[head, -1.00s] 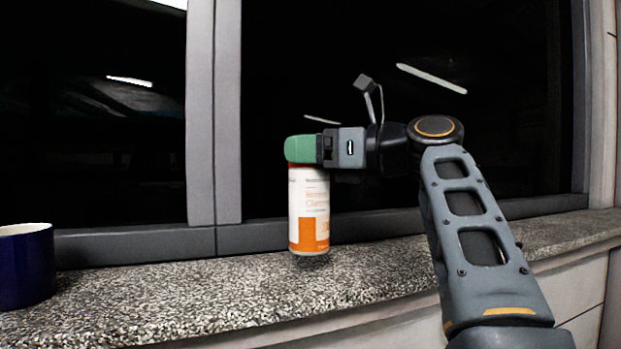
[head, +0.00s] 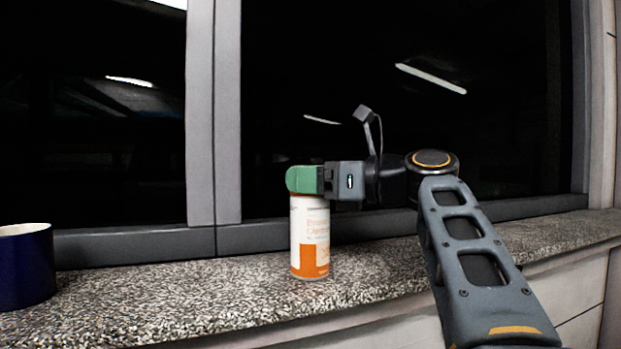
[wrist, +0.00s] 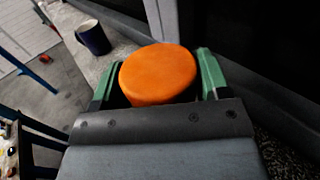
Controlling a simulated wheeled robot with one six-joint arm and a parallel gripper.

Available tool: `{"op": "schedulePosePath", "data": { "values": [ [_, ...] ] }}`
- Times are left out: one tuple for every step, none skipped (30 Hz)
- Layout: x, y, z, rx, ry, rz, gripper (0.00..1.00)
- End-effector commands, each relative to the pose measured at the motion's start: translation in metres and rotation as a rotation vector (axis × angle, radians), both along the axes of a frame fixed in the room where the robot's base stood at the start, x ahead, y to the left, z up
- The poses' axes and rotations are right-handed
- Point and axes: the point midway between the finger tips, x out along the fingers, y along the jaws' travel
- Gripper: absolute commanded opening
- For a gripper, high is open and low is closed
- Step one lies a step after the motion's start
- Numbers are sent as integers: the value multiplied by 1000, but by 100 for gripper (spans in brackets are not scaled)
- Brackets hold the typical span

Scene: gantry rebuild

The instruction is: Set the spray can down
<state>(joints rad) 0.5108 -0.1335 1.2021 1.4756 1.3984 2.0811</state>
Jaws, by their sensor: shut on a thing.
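The spray can (head: 310,238) is white and orange and upright, with its base at the speckled stone sill (head: 190,295). Whether the base touches the stone or is just above it is hard to tell. My gripper (head: 304,180) is shut on the can's upper end, its green fingers around it. In the wrist view the can's round orange top (wrist: 158,74) sits between the two green fingers (wrist: 158,82).
A dark blue mug (head: 26,268) stands on the sill at the far left; it also shows in the wrist view (wrist: 94,38). The dark window and its grey frame (head: 215,120) rise behind the sill. The sill between mug and can is clear.

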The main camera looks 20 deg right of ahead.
Motion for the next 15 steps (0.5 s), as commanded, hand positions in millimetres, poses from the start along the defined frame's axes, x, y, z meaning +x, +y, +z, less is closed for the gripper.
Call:
{"op": "schedulePosePath", "data": {
  "values": [
    [0,0,-2,1,-1,0,19],
    [0,0,-3,1,-1,0,19],
    [0,0,-3,0,0,0,72],
    [0,0,-2,0,0,0,75],
    [0,0,-2,0,0,0,77],
    [0,0,-2,0,0,0,81],
    [0,0,-2,0,0,0,84],
    [0,0,-2,0,0,0,87],
    [0,0,-2,0,0,0,91],
    [0,0,-2,0,0,0,94],
    [0,0,-2,0,0,0,94],
    [0,0,-2,0,0,0,94],
    [0,0,-2,0,0,0,94],
    [0,0,-2,0,0,0,94],
    [0,0,-2,0,0,0,94]
  ]
}}
